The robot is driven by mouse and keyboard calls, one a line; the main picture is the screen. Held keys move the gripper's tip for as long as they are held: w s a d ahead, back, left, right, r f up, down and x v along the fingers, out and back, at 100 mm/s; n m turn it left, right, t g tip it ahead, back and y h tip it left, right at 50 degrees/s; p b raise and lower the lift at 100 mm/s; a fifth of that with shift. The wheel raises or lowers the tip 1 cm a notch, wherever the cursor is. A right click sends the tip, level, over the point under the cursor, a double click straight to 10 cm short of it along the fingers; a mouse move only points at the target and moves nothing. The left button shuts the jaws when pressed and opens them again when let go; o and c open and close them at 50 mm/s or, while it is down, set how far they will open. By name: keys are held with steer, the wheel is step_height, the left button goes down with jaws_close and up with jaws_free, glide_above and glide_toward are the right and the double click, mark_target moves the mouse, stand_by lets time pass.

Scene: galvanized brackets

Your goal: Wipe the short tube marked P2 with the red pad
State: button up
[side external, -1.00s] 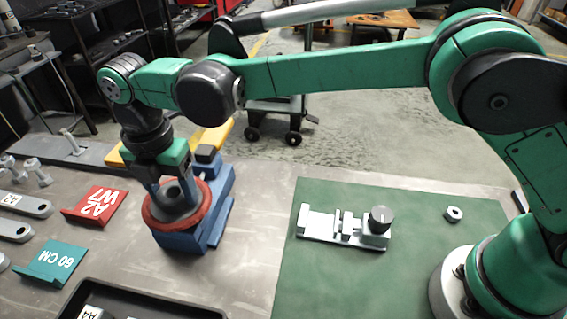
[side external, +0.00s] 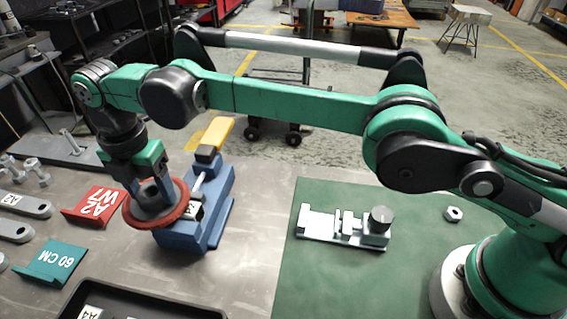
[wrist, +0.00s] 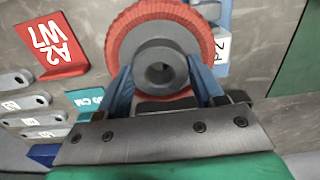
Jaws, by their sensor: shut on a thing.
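My gripper (side external: 150,190) is shut on the grey hub of the red pad (side external: 170,215), a round disc. In the wrist view the pad (wrist: 160,18) lies between the two blue fingers, with the grey hub (wrist: 160,65) facing me. The short tube (side external: 195,213) sits at the blue vise (side external: 213,225), just right of the pad in the side view. Its white label, P2 (wrist: 222,48), shows turned over beside the pad's right edge in the wrist view. The pad hides part of the vise and perhaps of the tube; I cannot tell whether they touch.
A red A2 W7 bracket (side external: 95,207) and a teal 60 CM bracket (side external: 50,262) stand left of the pad. A black tray (side external: 140,305) lies in front. A small grey vise (side external: 345,228) and a nut (side external: 453,214) are on the green mat (side external: 310,285).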

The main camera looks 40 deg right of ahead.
mark_target(179, 203)
steer(key=shift+w+f, duration=0.1)
steer(key=shift+f, duration=0.05)
steer(key=shift+s+d+f, duration=0.2)
steer(key=shift+s+d, duration=1.2)
steer(key=shift+s, duration=0.05)
steer(key=shift+c, duration=1.1)
steer(key=shift+r, duration=0.1)
steer(key=shift+r, duration=2.95)
steer(key=shift+r, duration=1.5)
